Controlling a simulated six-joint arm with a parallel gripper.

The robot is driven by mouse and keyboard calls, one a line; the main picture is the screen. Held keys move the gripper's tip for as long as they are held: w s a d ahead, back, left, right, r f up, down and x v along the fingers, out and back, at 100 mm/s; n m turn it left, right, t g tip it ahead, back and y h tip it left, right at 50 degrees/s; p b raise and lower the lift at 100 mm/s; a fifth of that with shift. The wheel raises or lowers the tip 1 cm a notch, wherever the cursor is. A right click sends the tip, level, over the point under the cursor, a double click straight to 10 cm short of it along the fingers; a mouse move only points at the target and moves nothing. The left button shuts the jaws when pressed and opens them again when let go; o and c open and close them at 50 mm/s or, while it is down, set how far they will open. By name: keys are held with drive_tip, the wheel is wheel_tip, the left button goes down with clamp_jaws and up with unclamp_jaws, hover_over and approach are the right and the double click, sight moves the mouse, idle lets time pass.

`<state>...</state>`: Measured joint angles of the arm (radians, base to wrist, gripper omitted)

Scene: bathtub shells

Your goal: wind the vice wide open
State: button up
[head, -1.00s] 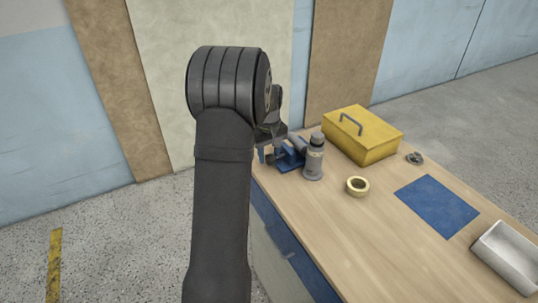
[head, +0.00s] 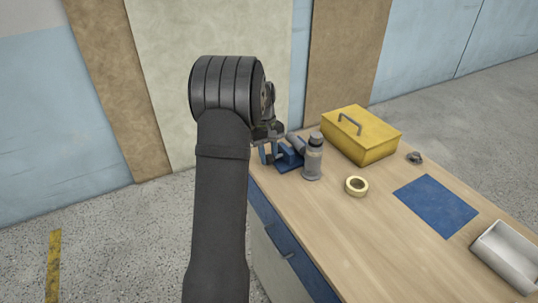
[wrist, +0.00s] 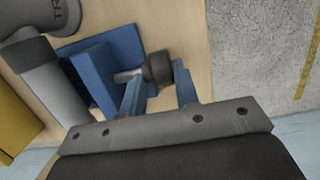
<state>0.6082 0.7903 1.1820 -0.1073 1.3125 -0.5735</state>
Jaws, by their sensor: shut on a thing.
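The blue vice (head: 290,161) sits at the far left corner of the workbench, partly hidden by my arm. In the wrist view the vice (wrist: 92,68) shows blue jaw blocks, a thin light screw and a dark round knob (wrist: 157,65) at the screw's end. My gripper (wrist: 159,72) has its two blue fingers on either side of this knob and is shut on it. In the head view my gripper (head: 267,152) is mostly hidden behind my wrist. A grey cylinder (wrist: 50,82) lies beside the vice's blocks; whether the jaws touch it I cannot tell.
A grey bottle (head: 313,160) stands close to the vice. A yellow toolbox (head: 361,137) is behind it. A tape roll (head: 349,188), blue mat (head: 436,205), small metal part (head: 414,158) and metal tray (head: 505,257) lie on the workbench (head: 330,230). Its front middle is clear.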

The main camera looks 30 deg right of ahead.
drive_tip(key=shift+w+a+f+g, duration=0.15)
drive_tip(key=shift+a+g, duration=0.05)
drive_tip(key=shift+g, duration=0.45)
drive_tip(key=shift+w+a+f+g, duration=0.1)
drive_tip(key=shift+a+g, duration=0.05)
drive_tip(key=shift+g, duration=0.5)
drive_tip(key=shift+o, duration=0.2)
drive_tip(key=o, duration=0.7)
drive_tip(key=shift+a, duration=0.1)
drive_tip(key=shift+o, duration=0.2)
drive_tip(key=shift+d+r, duration=0.1)
drive_tip(key=shift+d, duration=0.1)
drive_tip(key=shift+w+r, duration=0.1)
drive_tip(key=shift+r, duration=0.2)
drive_tip(key=v, duration=1.6)
drive_tip(key=shift+r, duration=0.35)
